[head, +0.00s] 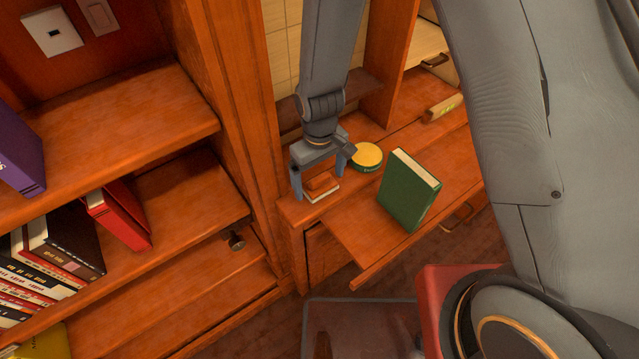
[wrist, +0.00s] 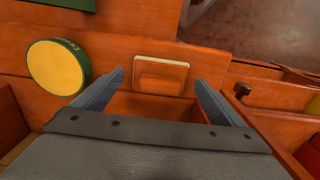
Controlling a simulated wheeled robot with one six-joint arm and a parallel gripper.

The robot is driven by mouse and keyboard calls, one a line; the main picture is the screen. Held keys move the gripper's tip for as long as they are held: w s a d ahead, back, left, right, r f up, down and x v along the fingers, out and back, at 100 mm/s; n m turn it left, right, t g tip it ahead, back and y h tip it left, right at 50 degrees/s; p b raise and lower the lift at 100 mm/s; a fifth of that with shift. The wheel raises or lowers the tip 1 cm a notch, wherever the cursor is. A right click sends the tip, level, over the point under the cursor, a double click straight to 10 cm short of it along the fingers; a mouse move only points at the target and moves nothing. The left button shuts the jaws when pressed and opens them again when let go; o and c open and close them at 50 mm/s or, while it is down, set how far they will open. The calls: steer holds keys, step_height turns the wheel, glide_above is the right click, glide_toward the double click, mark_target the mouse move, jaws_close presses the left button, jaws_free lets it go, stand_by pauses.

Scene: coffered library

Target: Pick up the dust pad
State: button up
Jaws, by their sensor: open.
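The dust pad (head: 321,189) is a small orange-brown block with a pale base. It lies on the wooden desk top near its left end. In the wrist view the dust pad (wrist: 161,76) shows as a pale-edged rectangle with an orange block on it, ahead of my gripper and between the lines of its fingers. My gripper (head: 322,180) is open over the pad, its fingers spread to either side of it in the head view. In the wrist view the gripper (wrist: 160,82) holds nothing between its fingertips. I cannot tell whether a finger touches the pad.
A round tin with a yellow lid (head: 367,155) stands close to the right of the pad. A green book (head: 408,190) stands upright on the pulled-out leaf (head: 365,238). A small wooden block (head: 443,107) lies farther back. Bookshelves (head: 150,125) rise on the left.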

mark_target(319, 177)
steer(key=shift+c, duration=0.4)
steer(key=c, duration=1.1)
steer(key=shift+r, duration=0.15)
step_height(319, 177, up, 10)
steer(key=shift+f+b, duration=0.1)
steer(key=shift+b, duration=1.1)
